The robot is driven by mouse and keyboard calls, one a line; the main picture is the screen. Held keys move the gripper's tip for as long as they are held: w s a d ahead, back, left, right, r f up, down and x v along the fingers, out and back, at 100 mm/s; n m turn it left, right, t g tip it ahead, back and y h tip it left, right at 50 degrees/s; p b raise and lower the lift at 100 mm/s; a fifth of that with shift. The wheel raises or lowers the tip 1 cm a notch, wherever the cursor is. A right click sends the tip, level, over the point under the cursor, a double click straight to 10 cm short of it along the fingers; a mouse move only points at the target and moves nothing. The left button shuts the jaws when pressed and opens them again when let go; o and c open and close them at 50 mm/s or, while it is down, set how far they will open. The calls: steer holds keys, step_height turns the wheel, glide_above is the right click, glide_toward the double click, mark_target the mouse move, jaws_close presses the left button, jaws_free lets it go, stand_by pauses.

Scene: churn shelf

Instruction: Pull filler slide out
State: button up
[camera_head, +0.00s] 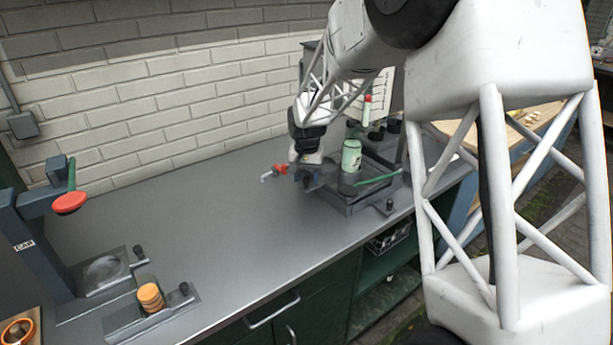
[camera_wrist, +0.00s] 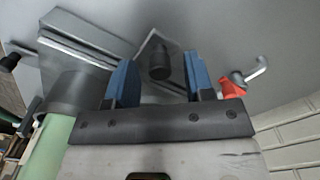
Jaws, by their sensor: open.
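The filler station (camera_head: 345,200) is a dark grey base at the right of the counter, with a pale green can (camera_head: 352,155) standing on it. A dark round knob (camera_wrist: 160,60) on a small grey plate, apparently the filler slide, shows between and beyond the fingers in the wrist view. My gripper (camera_head: 305,180) is at the left end of the station, low over the counter. Its blue fingers are apart on either side of the knob in the wrist view (camera_wrist: 160,82); I cannot tell if they touch it. The gripper hides this knob in the head view.
A red tap-like part (camera_head: 280,169) with a light handle lies just left of my gripper. A capping station (camera_head: 45,240) and an orange stack (camera_head: 150,297) stand at the far left. The brick wall (camera_head: 150,90) is behind. The middle counter is clear.

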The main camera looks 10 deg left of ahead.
steer(key=shift+c, duration=0.4)
jaws_close()
steer(key=s+a, duration=0.9)
steer(key=shift+s+a, duration=0.3)
steer(key=shift+a, duration=0.05)
stand_by(0.4)
steer(key=shift+o, duration=0.4)
jaws_free()
steer(key=shift+r, duration=0.1)
step_height(320, 180, up, 8)
steer(key=shift+f, duration=0.2)
